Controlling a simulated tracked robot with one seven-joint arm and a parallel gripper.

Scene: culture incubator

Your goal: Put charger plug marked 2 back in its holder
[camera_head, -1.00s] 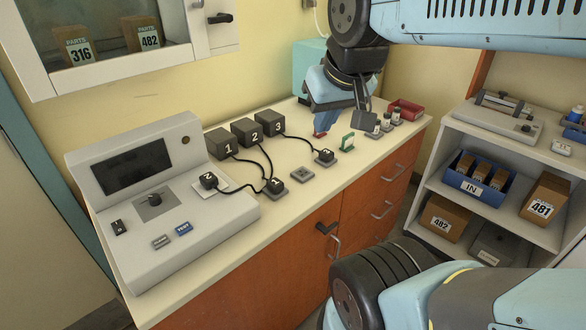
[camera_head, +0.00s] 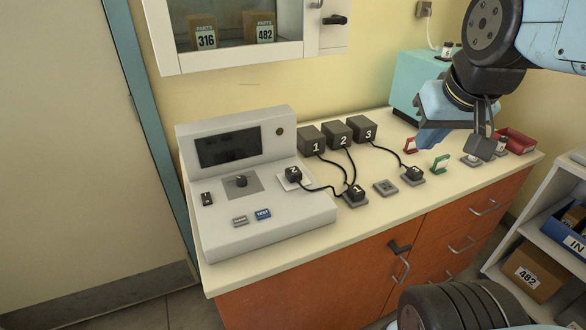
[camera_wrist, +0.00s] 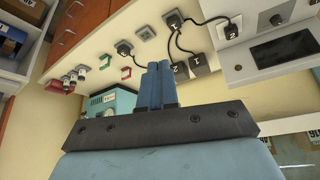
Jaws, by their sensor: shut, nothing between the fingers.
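The plug marked 2 (camera_head: 293,174) is a small black block with a cord, seated on a white plate (camera_head: 285,185) on the grey machine; it also shows in the wrist view (camera_wrist: 231,31). An empty grey square holder (camera_head: 385,188) lies on the counter between the plug marked 1 (camera_head: 355,194) and the plug marked 3 (camera_head: 413,174), each on its own holder. The empty holder also shows in the wrist view (camera_wrist: 145,33). My gripper (camera_head: 427,141) is above the counter's right part, away from the plug; its blue fingers (camera_wrist: 158,70) are shut and empty.
Black boxes marked 1 (camera_head: 312,141), 2 (camera_head: 337,137) and 3 (camera_head: 362,130) stand along the wall, with cords across the counter. A red clip (camera_head: 410,145), a green clip (camera_head: 439,163) and a red tray (camera_head: 517,141) are at the right. A cabinet (camera_head: 255,35) hangs above the machine.

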